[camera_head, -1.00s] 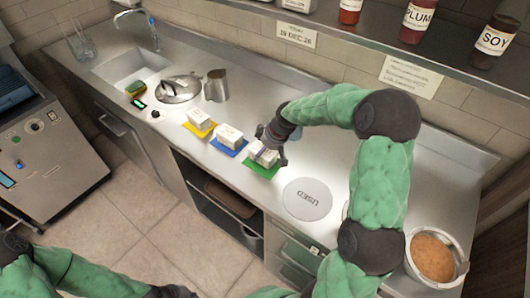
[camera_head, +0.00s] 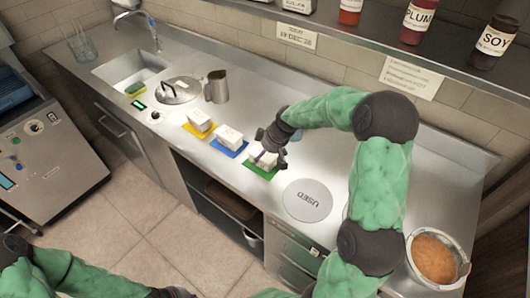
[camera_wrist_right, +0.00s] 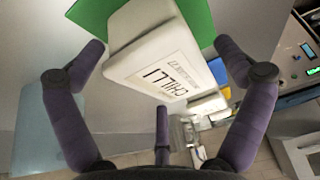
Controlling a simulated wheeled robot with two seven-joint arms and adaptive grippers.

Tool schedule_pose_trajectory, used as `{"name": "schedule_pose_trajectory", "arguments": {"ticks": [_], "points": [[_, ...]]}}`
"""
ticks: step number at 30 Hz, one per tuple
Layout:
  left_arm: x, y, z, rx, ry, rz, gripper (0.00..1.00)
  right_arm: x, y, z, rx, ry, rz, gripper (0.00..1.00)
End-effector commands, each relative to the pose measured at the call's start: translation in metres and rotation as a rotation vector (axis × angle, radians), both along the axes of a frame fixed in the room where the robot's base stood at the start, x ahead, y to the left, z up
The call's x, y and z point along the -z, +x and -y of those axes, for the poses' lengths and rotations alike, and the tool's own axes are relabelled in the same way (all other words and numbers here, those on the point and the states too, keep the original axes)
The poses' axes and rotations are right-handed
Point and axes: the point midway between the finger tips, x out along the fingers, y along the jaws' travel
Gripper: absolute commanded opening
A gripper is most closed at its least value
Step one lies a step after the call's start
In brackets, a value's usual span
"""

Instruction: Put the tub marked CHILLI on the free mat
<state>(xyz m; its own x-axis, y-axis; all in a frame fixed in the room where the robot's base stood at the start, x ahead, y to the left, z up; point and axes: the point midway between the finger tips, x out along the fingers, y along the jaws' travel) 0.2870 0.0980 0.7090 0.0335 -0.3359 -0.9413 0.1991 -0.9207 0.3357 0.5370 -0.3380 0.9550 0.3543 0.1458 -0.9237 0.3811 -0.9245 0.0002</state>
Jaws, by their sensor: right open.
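The white tub marked CHILLI (camera_wrist_right: 150,50) sits on the green mat (camera_wrist_right: 197,18). In the head view this tub (camera_head: 263,160) is partly hidden by my right gripper (camera_head: 270,143), and the green mat (camera_head: 262,173) shows around its front. In the right wrist view the open fingers (camera_wrist_right: 160,75) stand on either side of the tub with gaps. A second white tub (camera_head: 230,137) sits on the blue mat (camera_head: 217,147), and a third (camera_head: 200,121) on the yellow mat (camera_head: 188,130).
A round grey disc marked USED (camera_head: 307,200) lies right of the green mat. A metal jug (camera_head: 217,87), a round lid (camera_head: 180,90) and a sink stand to the left. A pot (camera_head: 434,260) is at the right. Bottles line the shelf above.

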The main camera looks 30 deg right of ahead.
Motion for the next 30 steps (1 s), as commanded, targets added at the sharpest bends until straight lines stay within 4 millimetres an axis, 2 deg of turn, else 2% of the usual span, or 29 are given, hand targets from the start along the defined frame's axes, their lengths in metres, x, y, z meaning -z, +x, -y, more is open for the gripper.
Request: {"name": "schedule_pose_trajectory", "arguments": {"ticks": [18,24,30], "points": [[-0.023,0.000,0.000,0.000,0.000,0.000,0.00,-0.098,-0.036,0.015,0.001,0.000,0.002,1.00],[-0.025,0.000,0.000,0.000,0.000,0.000,0.00,-0.111,-0.042,0.017,0.001,0.001,0.001,1.00],[-0.025,0.000,0.000,0.000,0.000,0.000,0.00,-0.112,-0.043,0.017,0.000,0.000,0.000,1.00]]}}
